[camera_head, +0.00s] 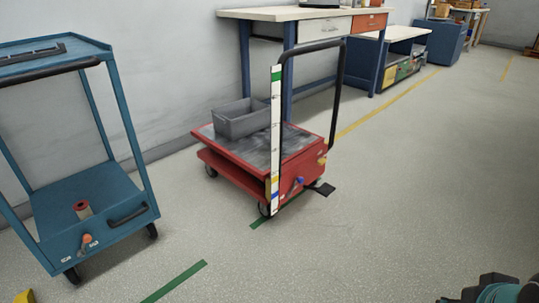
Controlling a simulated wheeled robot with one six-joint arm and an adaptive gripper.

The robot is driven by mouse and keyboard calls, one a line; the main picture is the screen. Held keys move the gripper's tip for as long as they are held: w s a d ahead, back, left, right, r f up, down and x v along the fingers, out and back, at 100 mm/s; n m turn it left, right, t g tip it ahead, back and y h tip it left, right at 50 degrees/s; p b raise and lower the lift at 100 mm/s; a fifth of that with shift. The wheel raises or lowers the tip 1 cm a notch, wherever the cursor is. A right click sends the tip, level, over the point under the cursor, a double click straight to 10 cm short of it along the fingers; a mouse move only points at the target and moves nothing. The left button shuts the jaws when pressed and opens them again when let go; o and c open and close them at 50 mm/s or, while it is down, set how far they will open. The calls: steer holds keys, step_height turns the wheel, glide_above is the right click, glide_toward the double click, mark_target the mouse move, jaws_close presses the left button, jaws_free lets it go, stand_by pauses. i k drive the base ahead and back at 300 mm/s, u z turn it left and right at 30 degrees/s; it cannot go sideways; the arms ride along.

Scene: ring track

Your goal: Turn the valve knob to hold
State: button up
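Several knob-like parts show, and I cannot tell which is the valve knob. An orange knob (87,239) sits on the front of the blue cart (60,243), with small white labels beside it. A red-topped round part (82,207) stands on that cart's lower shelf. On the front of the red platform cart (295,160) are a blue knob (299,181) and a yellow knob (322,160). Markings are too small to read. My gripper is not in view; a dark and teal part at the bottom right corner looks like my arm.
The red cart carries a grey bin (240,118), a black handle (340,90) and an upright striped strip (276,140). A workbench (300,14) stands behind it. Green tape (175,282) marks the floor.

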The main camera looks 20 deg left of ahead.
mark_target(321, 161)
steer(key=z, duration=0.3)
steer(key=k, duration=0.35)
steer(key=u, duration=1)
steer(key=i, duration=1.35)
steer(key=z, duration=0.7)
